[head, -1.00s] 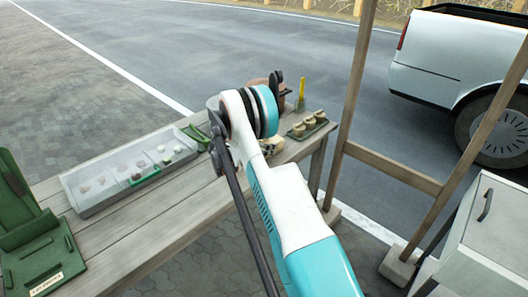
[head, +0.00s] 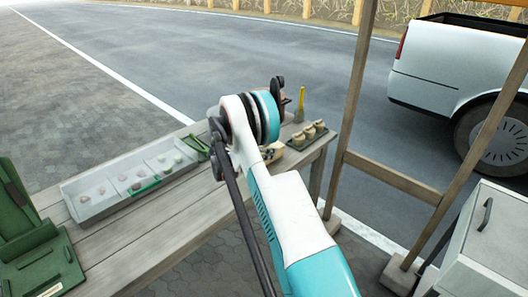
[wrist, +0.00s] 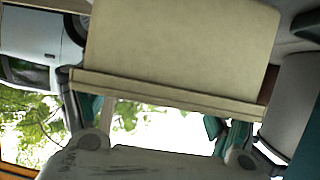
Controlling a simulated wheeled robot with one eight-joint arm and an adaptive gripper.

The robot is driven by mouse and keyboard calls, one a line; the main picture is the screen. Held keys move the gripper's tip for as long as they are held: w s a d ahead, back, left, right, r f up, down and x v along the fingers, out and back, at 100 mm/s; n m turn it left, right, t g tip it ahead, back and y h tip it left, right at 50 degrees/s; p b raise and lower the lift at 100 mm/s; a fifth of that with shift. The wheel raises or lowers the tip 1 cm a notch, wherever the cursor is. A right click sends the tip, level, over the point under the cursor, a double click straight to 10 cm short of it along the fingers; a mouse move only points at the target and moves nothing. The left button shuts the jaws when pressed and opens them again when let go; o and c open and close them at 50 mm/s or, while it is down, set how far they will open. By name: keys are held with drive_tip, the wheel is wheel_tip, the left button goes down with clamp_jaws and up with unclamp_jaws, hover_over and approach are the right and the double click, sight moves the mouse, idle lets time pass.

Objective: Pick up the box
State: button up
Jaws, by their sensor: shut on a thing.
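In the wrist view the beige box (wrist: 180,50) fills the upper middle, close to the camera, with a ridged edge along its lower side. My gripper (wrist: 168,102) is shut on it, with dark finger parts at both sides of the box. Parts of the fingers are hidden by the box. In the head view my own arm hides most of the gripper. A small cream patch (head: 273,153) shows behind the arm, above the wooden table (head: 185,215); I cannot tell whether it is the box.
A grey sectioned tray (head: 88,212) with small pieces lies on the table. A dark tray with several small pots (head: 309,133) and a yellow-handled tool (head: 300,104) are at the far end. Green cases (head: 35,255) stand left. A wooden post (head: 352,110) and grey cabinet (head: 490,235) are right.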

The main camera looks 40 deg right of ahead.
wheel_tip(320, 180, up, 18)
drive_tip(key=p, duration=0.5)
drive_tip(key=shift+a, duration=0.1)
